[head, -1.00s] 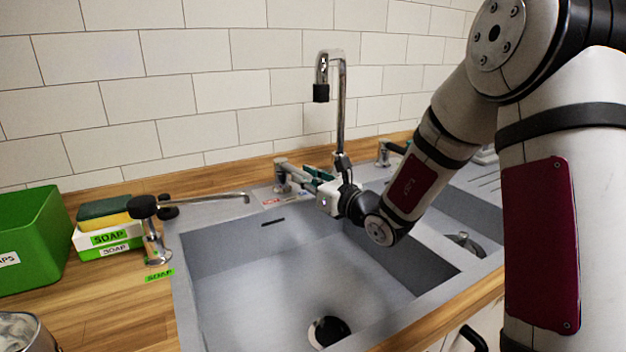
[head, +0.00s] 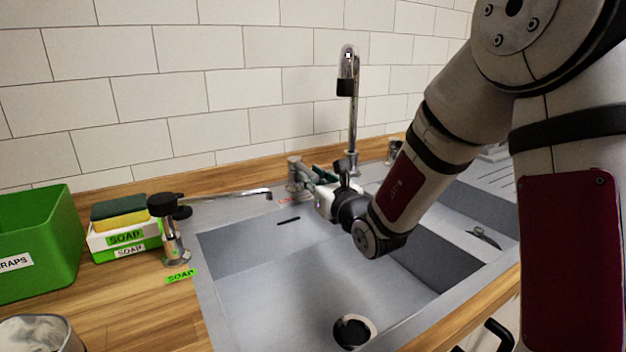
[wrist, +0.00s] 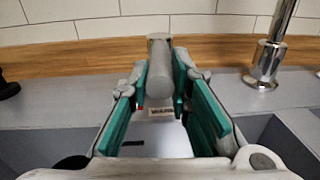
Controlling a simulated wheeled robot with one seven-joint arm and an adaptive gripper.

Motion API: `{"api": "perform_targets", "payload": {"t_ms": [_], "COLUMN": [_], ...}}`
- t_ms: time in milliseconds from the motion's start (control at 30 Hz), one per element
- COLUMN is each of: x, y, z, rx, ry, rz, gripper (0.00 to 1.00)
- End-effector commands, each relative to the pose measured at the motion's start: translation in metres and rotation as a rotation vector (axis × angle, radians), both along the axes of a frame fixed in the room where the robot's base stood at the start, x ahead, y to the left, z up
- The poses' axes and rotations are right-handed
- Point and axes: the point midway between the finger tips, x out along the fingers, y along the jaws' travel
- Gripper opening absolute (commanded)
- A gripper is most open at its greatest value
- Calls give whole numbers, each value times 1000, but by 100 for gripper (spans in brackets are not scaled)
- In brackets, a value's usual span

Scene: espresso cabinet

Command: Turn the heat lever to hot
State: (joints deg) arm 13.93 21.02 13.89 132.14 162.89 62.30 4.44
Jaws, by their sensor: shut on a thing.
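The heat lever (head: 294,168) is a grey metal piece on the sink's back rim, left of the tall tap. In the wrist view the lever (wrist: 160,68) stands between the green-padded fingers. My gripper (head: 318,178) reaches it from the front right and is shut on it. The gripper's green fingers (wrist: 160,88) lie on both sides of the lever in the wrist view. A small label with red marking (wrist: 162,113) shows below the lever; its text is unreadable. The lever's lower part is partly hidden by my gripper.
The tall chrome tap (head: 352,120) stands close right of my gripper. A soap dispenser (head: 172,225) with a long spout is to the left, beside a sponge box (head: 125,238) and a green bin (head: 38,245). The sink basin (head: 280,270) is open below.

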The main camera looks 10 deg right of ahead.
Motion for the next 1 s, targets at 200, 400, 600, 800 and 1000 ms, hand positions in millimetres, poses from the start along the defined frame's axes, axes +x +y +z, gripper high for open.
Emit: {"api": "perform_targets", "payload": {"t_ms": [200, 400, 600, 800, 1000], "x": [0, 0, -14, -46, -68], "y": [0, 0, -4, -12, -17], "z": [0, 0, 0, 0, 0], "rx": [0, 0, -1, 0, 0], "ry": [0, 0, 0, 0, 1], "rz": [1, 1, 0, -1, 0], "gripper": [39, 39, 39, 39, 39]}}
